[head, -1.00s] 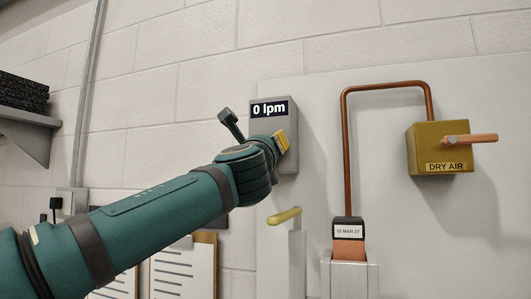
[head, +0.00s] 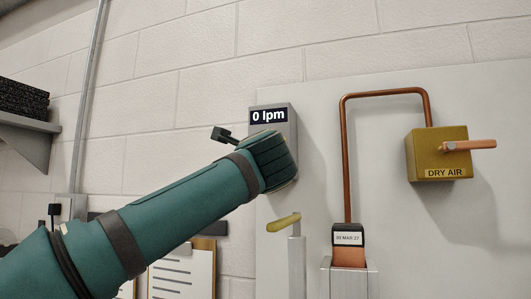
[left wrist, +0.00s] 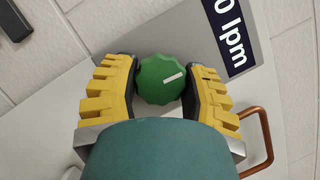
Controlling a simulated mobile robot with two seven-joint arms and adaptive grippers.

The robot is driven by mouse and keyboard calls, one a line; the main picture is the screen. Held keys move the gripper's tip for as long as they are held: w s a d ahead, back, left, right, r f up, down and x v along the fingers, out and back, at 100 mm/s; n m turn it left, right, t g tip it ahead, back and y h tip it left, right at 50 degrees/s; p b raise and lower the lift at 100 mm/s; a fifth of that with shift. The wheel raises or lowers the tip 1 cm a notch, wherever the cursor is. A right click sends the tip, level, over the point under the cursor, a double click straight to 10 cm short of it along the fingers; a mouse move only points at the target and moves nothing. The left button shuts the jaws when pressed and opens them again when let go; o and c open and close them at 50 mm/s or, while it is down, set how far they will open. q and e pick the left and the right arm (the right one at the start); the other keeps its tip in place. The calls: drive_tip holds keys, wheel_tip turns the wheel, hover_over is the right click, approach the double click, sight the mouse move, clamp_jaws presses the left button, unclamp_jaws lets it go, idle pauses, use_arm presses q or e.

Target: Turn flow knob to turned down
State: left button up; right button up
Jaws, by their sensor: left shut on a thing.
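The flow knob (left wrist: 162,80) is a round green knob with a white pointer mark, seen in the left wrist view on a grey box. In the head view the grey box (head: 288,118) hangs on the wall with a display (head: 269,116) reading "0 lpm"; the knob is hidden there behind my arm. My left gripper (left wrist: 163,85) is shut on the knob, one yellow finger on each side of it. In the head view its fingers are hidden behind my wrist. My right gripper is not in view.
A yellow box (head: 438,150) labelled "DRY AIR" with an orange lever is to the right. A yellow lever (head: 284,222) stands below my wrist. A shelf (head: 30,135) is at far left.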

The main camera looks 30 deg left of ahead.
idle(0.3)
use_arm(q)
drive_tip(key=o, duration=1.2)
drive_tip(key=shift+s, duration=0.1)
drive_tip(key=v, duration=1.2)
